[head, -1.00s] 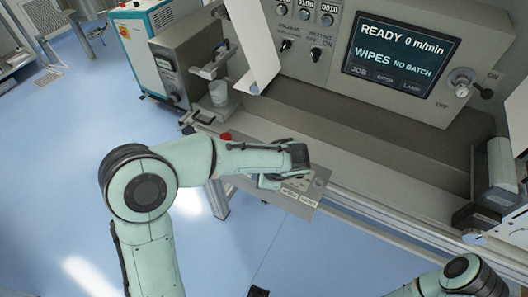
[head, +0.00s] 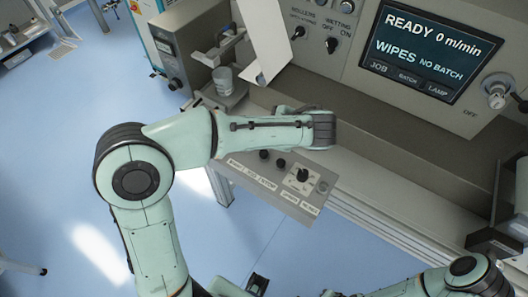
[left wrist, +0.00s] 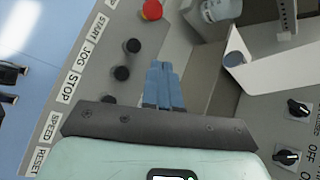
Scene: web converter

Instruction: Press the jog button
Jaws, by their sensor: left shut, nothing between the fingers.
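The control panel (head: 245,187) juts out on the machine's front. In the left wrist view its label strip reads START, JOG (left wrist: 90,51), STOP, SPEED and RESET. Several black buttons line up beside it; the middle one, level with JOG, is the jog button (left wrist: 122,73). A red mushroom button (left wrist: 151,10) sits at the top end. My left gripper (left wrist: 163,66) is shut and empty, its blue-grey fingertips to the right of the black buttons in that view. I cannot tell their height over the panel. In the head view my left wrist hides the fingers. My right gripper is not identifiable.
The machine face behind holds a screen (head: 420,48) reading READY 0 m/min, and rotary switches (head: 331,45). A white hanging sheet (head: 268,45) and a cup (head: 223,80) are beyond my left arm. A grey ledge (head: 400,150) runs right.

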